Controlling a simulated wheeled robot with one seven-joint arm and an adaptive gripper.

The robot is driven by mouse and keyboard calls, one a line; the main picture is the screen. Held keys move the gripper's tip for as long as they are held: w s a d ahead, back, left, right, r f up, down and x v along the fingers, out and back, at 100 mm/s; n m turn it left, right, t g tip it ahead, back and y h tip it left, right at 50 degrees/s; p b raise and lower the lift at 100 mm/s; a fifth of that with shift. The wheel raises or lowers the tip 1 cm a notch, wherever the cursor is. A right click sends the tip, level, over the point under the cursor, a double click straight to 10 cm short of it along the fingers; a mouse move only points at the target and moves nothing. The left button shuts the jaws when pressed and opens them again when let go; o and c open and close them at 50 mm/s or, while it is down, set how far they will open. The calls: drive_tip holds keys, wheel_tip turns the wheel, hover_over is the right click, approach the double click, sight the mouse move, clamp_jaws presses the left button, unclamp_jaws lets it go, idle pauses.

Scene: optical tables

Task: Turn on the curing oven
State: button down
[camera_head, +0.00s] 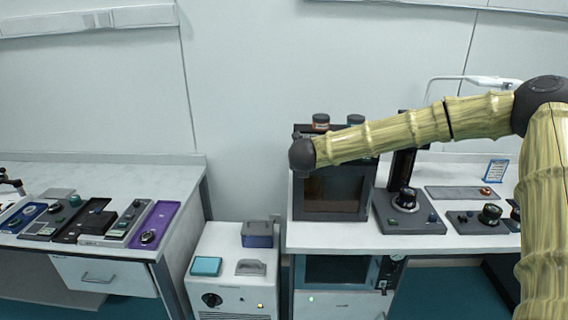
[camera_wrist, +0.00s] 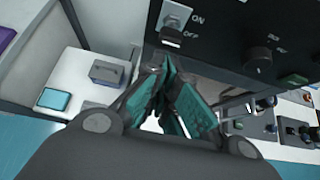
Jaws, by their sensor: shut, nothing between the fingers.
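The curing oven, a dark box with a windowed front (camera_head: 335,190), stands at the left end of the right-hand table. My arm crosses in front of its upper part. In the wrist view, a black panel (camera_wrist: 225,38) carries a toggle switch (camera_wrist: 176,17) marked ON and OFF, and a round knob (camera_wrist: 257,59). The switch's lever seems to lie on the OFF side. My gripper (camera_wrist: 166,72) is shut and empty, its teal-padded fingertips just below the switch. I cannot tell whether they touch the panel. The head view does not show the fingers clearly.
Two lidded jars (camera_head: 321,121) stand on the oven. A dark device with a knob (camera_head: 405,205) stands to its right. A blue-windowed unit (camera_head: 335,270) sits below the oven.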

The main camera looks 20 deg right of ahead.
drive_tip(key=shift+d, duration=0.1)
drive_tip(key=shift+r, duration=0.7)
wheel_tip(320, 180, down, 4)
drive_tip(key=s+b, duration=0.2)
drive_tip(key=b, duration=0.2)
drive_tip(key=s+a+r+b, duration=0.2)
drive_tip(key=s+a+r, duration=0.1)
drive_tip(key=s+r, duration=0.3)
wheel_tip(320, 180, up, 2)
drive_tip(key=shift+r+b, duration=0.1)
drive_tip(key=shift+b, duration=0.25)
drive_tip(key=shift+a, duration=0.1)
idle(0.4)
